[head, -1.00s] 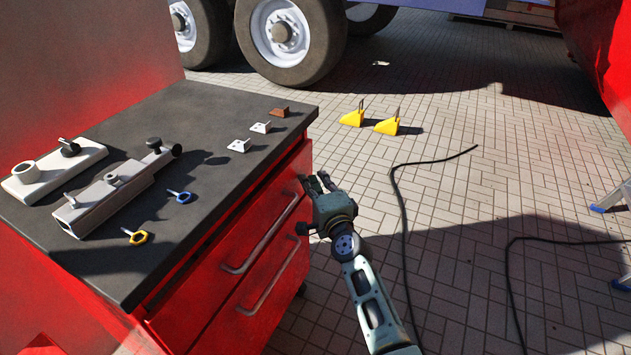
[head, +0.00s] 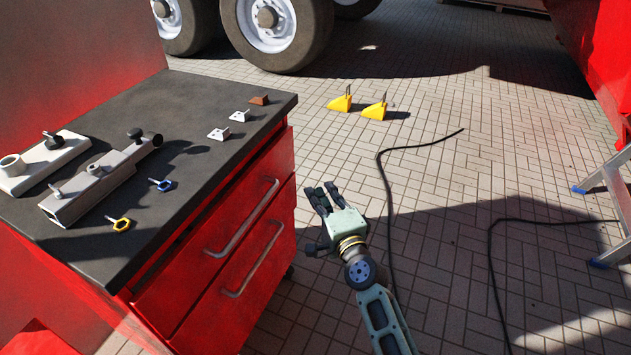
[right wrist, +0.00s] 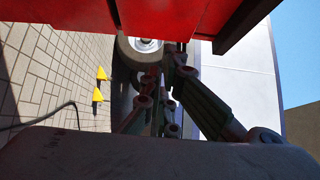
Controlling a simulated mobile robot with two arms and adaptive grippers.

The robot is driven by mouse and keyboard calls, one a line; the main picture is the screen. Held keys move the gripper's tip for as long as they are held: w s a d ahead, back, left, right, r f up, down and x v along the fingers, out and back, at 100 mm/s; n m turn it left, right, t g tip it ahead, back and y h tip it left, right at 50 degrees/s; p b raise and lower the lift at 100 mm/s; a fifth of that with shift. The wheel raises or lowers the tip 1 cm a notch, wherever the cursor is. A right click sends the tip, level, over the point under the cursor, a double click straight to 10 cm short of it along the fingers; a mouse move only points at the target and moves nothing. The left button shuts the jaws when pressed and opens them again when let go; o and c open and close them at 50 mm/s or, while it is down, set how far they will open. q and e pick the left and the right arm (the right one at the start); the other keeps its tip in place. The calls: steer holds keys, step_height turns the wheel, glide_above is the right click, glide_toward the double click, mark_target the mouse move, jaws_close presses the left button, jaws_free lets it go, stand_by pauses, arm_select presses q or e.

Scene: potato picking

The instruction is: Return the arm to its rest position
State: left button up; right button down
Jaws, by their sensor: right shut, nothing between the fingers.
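My right gripper (head: 322,217) is in the middle of the head view, with its arm coming up from the bottom. It is empty, and its fingers point up and to the left. In the picture it lies just right of the red drawer cabinet (head: 231,244), with no visible contact. In the right wrist view, the dark fingers of this gripper (right wrist: 165,108) stand in the middle, with a red surface across the top. My left gripper is not in view.
Yellow wheel chocks (head: 375,110) and a black cable (head: 387,190) lie on the paving. A stepladder (head: 617,195) stands at the right. Paving right of my arm is mostly free.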

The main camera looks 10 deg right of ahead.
steer(key=s+d+f+n+g, duration=0.1)
steer(key=s+f+n+g, duration=0.55)
steer(key=s+f, duration=0.8)
steer(key=s+d+f+n+g, duration=0.1)
steer(key=s+f+n+g, duration=0.55)
steer(key=s+f, duration=0.8)
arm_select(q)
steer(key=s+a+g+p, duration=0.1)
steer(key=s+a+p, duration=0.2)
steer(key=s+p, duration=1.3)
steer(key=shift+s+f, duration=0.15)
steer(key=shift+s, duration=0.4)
arm_select(e)
steer(key=s+d+f+n+g+h, duration=0.1)
steer(key=s+d+f, duration=0.1)
steer(key=s, duration=0.7)
steer(key=s+d+f+n+g+h, duration=0.1)
steer(key=s+d+f+n, duration=0.1)
steer(key=s, duration=0.7)
steer(key=s+d+f+n+g+h, duration=0.1)
steer(key=s+d+f, duration=0.3)
steer(key=s, duration=0.5)
steer(key=shift+s+d+f+n+g, duration=0.2)
steer(key=shift+s+d+n+g, duration=0.1)
steer(key=shift+d+n, duration=0.35)
